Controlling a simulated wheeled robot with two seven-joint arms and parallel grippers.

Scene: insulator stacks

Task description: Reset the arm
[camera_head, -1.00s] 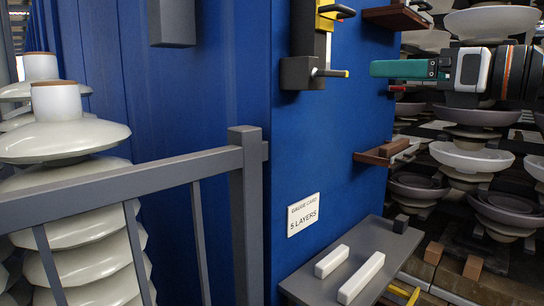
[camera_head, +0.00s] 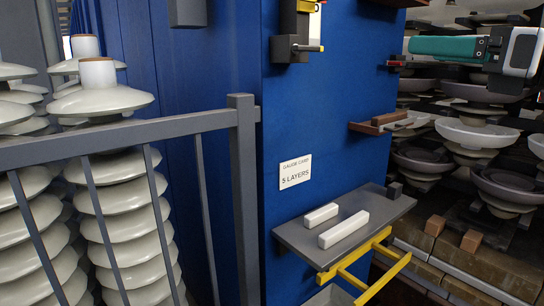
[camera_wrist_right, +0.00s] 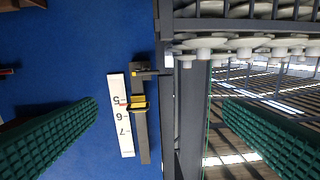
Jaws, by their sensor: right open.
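My right gripper (camera_head: 447,46) shows at the upper right of the head view, its teal finger pointing left and its wrist cut off by the right edge. In the right wrist view two green ribbed fingers stand wide apart, one on each side, and the gripper (camera_wrist_right: 160,105) is open with nothing between the fingers. A white scale (camera_wrist_right: 121,115) marked 5, 6, 7 with a yellow slider (camera_wrist_right: 137,102) lies beyond the fingers, apart from them. My left gripper is not in view.
A grey shelf (camera_head: 300,232) with two white blocks (camera_head: 343,230) juts from the blue wall (camera_head: 330,130), below the gauge card (camera_head: 295,172) reading 5 layers. A grey railing (camera_head: 245,190) stands before white insulator stacks (camera_head: 125,200). More stacks (camera_head: 478,133) fill the right side.

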